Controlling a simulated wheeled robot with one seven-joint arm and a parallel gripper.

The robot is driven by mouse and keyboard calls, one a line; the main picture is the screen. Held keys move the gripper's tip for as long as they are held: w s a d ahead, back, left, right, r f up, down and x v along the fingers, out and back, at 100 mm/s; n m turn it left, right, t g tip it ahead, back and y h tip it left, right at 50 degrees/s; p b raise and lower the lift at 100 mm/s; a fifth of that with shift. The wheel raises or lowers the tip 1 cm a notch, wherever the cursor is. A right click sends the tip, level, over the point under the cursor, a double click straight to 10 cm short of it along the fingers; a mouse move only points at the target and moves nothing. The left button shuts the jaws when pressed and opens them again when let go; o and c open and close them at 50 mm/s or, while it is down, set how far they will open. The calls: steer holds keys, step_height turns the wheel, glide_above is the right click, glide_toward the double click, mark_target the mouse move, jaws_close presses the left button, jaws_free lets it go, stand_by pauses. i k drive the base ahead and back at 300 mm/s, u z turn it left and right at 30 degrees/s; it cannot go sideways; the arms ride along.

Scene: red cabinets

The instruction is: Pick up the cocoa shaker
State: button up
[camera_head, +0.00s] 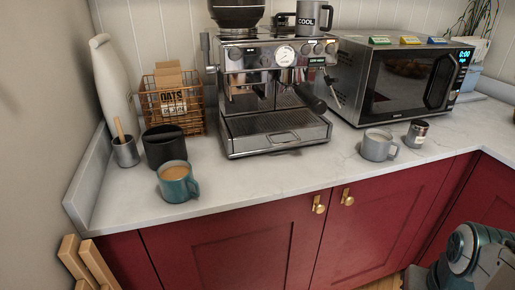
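A small metal shaker with a dark band, which looks like the cocoa shaker (417,133), stands upright on the white counter (270,169) at the right, in front of the microwave. A grey mug (377,146) stands just left of it, with its handle toward the shaker. A narrow gap seems to separate them. Part of my arm shows at the lower right, below and apart from the counter. My gripper's fingers are not in view.
The microwave (405,85) is close behind the shaker. An espresso machine (270,90), a teal mug (177,182), a black container (165,147) and a wire basket (172,105) stand farther left. Red cabinets (240,245) with brass knobs are below. The counter right of the shaker is clear.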

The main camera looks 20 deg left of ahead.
mark_target(417, 134)
steer(key=z, duration=0.05)
steer(key=k, duration=0.4)
steer(key=u, duration=0.35)
steer(key=i, duration=0.35)
steer(key=z, duration=1.05)
steer(key=i, duration=0.65)
steer(key=z, duration=0.05)
